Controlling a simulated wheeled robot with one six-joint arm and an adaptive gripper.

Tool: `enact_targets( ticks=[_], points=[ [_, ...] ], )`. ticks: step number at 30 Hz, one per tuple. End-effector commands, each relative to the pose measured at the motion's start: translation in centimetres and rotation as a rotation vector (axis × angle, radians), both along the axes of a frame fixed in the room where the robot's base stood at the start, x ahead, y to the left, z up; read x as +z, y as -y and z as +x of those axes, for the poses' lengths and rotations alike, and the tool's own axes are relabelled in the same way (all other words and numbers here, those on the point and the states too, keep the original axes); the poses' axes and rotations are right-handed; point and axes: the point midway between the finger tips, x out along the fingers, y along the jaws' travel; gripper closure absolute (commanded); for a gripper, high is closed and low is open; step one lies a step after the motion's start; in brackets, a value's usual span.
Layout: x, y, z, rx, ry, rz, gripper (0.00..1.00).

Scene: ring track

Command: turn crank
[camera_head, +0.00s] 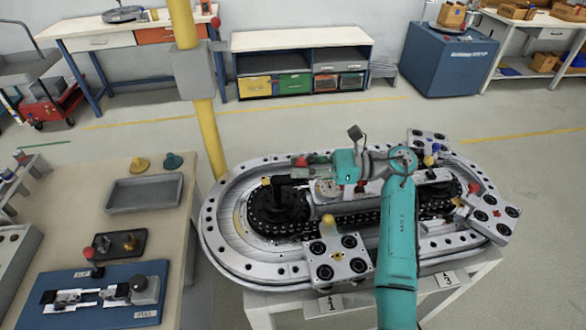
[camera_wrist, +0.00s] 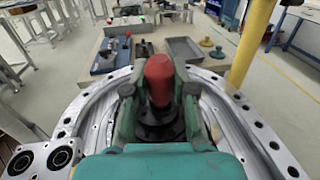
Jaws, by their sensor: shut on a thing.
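The crank's red handle (camera_wrist: 159,80) stands upright in the middle of the wrist view, above a dark round hub (camera_wrist: 160,130). In the head view the black crank hub (camera_head: 280,205) sits at the left end of the oval ring track (camera_head: 222,225). My gripper (camera_wrist: 158,92) has one finger on each side of the red handle and is shut on it. In the head view my gripper (camera_head: 300,168) reaches left over the hub, and only a little of the red handle shows there. The lower part of the handle is partly hidden by the fingers.
Carriages with dark round sockets, such as the front one (camera_head: 338,262), sit on the track. A yellow post (camera_head: 207,125) rises behind the track's left end. A beige table (camera_head: 150,225) at left holds a grey tray (camera_head: 145,193) and a blue board (camera_head: 105,310).

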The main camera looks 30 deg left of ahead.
Motion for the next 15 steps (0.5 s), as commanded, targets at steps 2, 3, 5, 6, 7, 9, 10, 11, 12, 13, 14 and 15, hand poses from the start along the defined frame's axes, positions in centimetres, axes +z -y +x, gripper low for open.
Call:
enact_targets(
  ticks=[2, 3, 5, 6, 7, 9, 10, 11, 12, 13, 14, 15],
  points=[
    [0.31, -0.19, 0.40, 0.017, 0.002, 0.002, 1.00],
    [0.32, -0.23, 0.45, 0.026, 0.002, 0.002, 1.00],
    [0.37, -0.27, 0.49, 0.037, 0.003, 0.003, 1.00],
    [0.37, -0.30, 0.51, 0.043, 0.003, 0.003, 1.00],
    [0.39, -0.32, 0.52, 0.047, 0.003, 0.003, 1.00],
    [0.43, -0.36, 0.53, 0.052, 0.004, 0.003, 1.00],
    [0.44, -0.37, 0.54, 0.053, 0.004, 0.003, 1.00],
    [0.45, -0.39, 0.54, 0.054, 0.004, 0.003, 1.00],
    [0.46, -0.41, 0.55, 0.055, 0.004, 0.003, 1.00],
    [0.46, -0.42, 0.54, 0.055, 0.004, 0.003, 1.00],
    [0.46, -0.43, 0.54, 0.056, 0.004, 0.003, 1.00],
    [0.46, -0.45, 0.53, 0.056, 0.004, 0.003, 1.00]
  ],
)
